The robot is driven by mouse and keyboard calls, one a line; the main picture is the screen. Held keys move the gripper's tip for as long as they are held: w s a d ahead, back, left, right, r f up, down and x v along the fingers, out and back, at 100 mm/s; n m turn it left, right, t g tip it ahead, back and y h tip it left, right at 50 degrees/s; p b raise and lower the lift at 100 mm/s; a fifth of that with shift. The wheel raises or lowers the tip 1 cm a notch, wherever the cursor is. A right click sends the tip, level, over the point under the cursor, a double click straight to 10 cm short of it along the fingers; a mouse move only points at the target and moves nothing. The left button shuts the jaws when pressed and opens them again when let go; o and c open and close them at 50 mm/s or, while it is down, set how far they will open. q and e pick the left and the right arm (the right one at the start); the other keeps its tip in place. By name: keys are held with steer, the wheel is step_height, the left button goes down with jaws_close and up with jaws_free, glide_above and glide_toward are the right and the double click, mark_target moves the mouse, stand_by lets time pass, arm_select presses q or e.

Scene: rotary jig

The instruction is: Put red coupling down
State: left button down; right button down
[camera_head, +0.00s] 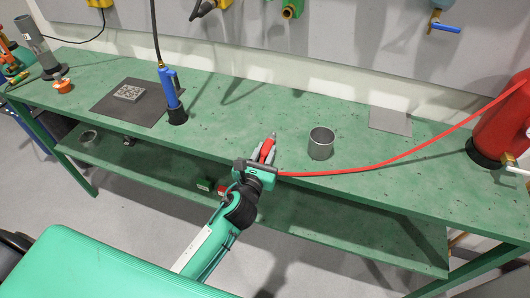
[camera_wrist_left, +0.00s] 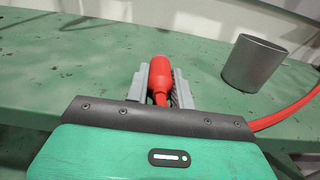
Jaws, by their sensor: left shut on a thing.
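The red coupling (camera_wrist_left: 160,75) is held lengthwise between the grey fingers of my left gripper (camera_wrist_left: 160,88), which is shut on it. In the head view the red coupling (camera_head: 266,149) shows at the tip of my left gripper (camera_head: 267,150), over the front part of the green bench (camera_head: 235,125). I cannot tell whether the coupling touches the bench top. A red hose (camera_head: 370,168) runs from the gripper area to the right, up to the red tank (camera_head: 502,125). My right gripper is not in view.
A grey metal cup (camera_head: 321,145) stands open-topped to the right of the gripper; it also shows in the wrist view (camera_wrist_left: 252,64). A blue-handled tool (camera_head: 170,92) stands upright on the left, near a dark mat (camera_head: 110,107). A grey plate (camera_head: 390,121) lies at the back right.

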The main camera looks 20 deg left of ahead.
arm_select(q)
steer(key=shift+f, duration=0.15)
steer(key=c, duration=1.2)
jaws_free()
steer(key=shift+r, duration=0.25)
steer(key=s, duration=0.5)
steer(key=shift+s+a+f+b, duration=0.1)
steer(key=shift+s+f+b, duration=0.15)
steer(key=shift+b, duration=0.15)
steer(key=s, duration=0.3)
steer(key=s+b, duration=0.1)
steer(key=s, duration=0.2)
steer(key=shift+s+a+r, duration=0.1)
steer(key=shift+s+r, duration=0.1)
steer(key=shift+s, duration=0.1)
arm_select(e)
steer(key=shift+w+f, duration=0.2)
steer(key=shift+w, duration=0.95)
